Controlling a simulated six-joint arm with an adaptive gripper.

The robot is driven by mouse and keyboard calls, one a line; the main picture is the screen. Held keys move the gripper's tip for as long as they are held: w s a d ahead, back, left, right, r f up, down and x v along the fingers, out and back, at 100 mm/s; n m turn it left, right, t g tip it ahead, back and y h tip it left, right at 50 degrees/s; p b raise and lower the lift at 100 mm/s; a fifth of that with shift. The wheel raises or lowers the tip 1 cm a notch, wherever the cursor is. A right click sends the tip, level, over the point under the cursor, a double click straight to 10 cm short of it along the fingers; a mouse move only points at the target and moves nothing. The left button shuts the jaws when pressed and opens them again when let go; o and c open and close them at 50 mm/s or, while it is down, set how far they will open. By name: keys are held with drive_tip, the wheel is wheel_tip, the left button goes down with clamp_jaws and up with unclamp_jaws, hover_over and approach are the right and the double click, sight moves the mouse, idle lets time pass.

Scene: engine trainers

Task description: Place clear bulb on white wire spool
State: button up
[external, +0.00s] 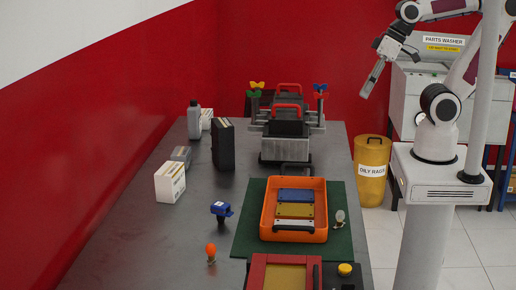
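A small pale, glassy object that looks like the clear bulb (340,217) stands on the green mat, just right of the orange tray. I cannot make out a white wire spool for certain in this view. My gripper (371,86) hangs high at the upper right, tilted down and to the left, beyond the table's right edge. It is far from the bulb and touches nothing that I can see. Its fingers look like one narrow shape, so their opening is unclear.
The orange tray (264,224) holds blue, yellow and white bars on a green mat (245,238). An orange bulb (211,251) and a blue-topped item (221,210) stand left. Boxes, a bottle (194,120) and an engine (286,148) stand farther back.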

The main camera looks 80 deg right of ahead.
drive_tip(key=s+d+n, duration=0.1)
drive_tip(key=s+d+n+h, duration=0.1)
drive_tip(key=d, duration=0.1)
drive_tip(key=shift+s+d+r, duration=0.15)
drive_tip(key=shift+s+r, duration=0.05)
drive_tip(key=shift+r, duration=0.2)
drive_tip(key=shift+c, duration=1.1)
drive_tip(key=shift+a, duration=0.2)
